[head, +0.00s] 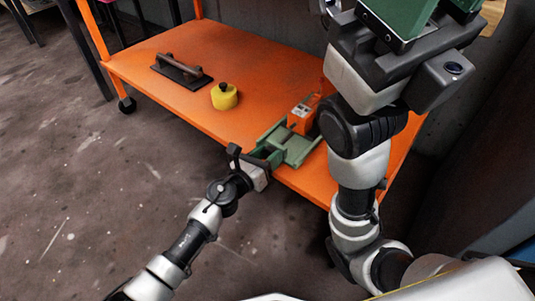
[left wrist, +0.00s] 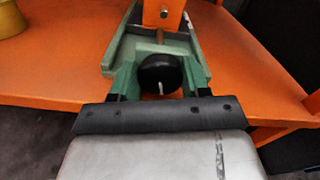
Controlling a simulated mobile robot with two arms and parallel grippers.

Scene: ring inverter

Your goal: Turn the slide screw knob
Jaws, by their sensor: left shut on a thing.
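The slide screw knob (left wrist: 160,70) is a round black knob with a white mark, at the front end of a green slide (head: 298,149). In the left wrist view a thin screw runs from behind the knob toward an orange block (left wrist: 163,13). My left gripper (head: 268,156) is at the table's front edge, its two green fingers on either side of the knob and shut on it. In the head view the gripper hides the knob. My right gripper (head: 405,18) is raised at the top right, cut by the frame edge; its fingertips do not show clearly.
The slide stands on an orange table (head: 150,62). A yellow round object (head: 224,96) and a dark float-like tool with a handle (head: 181,70) lie farther left. The table's left part is mostly clear. A wall is behind the table.

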